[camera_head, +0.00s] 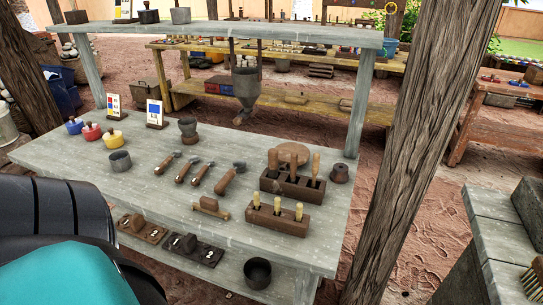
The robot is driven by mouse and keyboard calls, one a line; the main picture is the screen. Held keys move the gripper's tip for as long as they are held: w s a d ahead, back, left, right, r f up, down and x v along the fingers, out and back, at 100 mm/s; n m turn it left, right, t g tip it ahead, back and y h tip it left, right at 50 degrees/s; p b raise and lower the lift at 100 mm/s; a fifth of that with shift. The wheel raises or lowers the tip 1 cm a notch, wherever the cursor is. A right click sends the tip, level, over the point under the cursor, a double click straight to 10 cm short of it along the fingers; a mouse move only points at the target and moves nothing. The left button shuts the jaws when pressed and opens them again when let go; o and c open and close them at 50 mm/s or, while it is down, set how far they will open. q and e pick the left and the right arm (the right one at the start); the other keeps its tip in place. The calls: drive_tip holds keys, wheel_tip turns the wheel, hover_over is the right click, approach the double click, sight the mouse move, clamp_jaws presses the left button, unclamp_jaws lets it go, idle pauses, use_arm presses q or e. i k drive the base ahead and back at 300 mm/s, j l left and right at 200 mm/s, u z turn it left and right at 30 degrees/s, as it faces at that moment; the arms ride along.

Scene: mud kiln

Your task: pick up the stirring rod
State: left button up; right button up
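I cannot pick out a stirring rod for certain. Several wooden-handled tools stand upright in a dark wooden holder (292,187) on the right part of the grey table (150,215). A second wooden holder (262,218) in front of it carries several light-handled tools. Several hammer-like tools (200,173) with wooden handles lie in a row on the middle of the table. A small wooden piece with a rod-like end (211,208) lies in front of them. Neither gripper shows; dark and teal parts of my own body fill the lower left corner.
Coloured pots (91,131), a grey cup (120,161) and a dark mortar-like vessel (188,131) stand on the table's left half. An upper shelf (230,33) hangs above the table's back. A tree trunk (420,150) rises just right of the table.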

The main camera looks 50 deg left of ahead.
sight(317, 157)
drive_tip(key=i+l+u, duration=0.1)
drive_tip(key=u, duration=0.35)
drive_tip(key=l+u, duration=0.15)
drive_tip(key=u, duration=0.3)
drive_tip(key=l+u, duration=0.15)
drive_tip(key=u, duration=0.3)
drive_tip(key=i+l, duration=0.05)
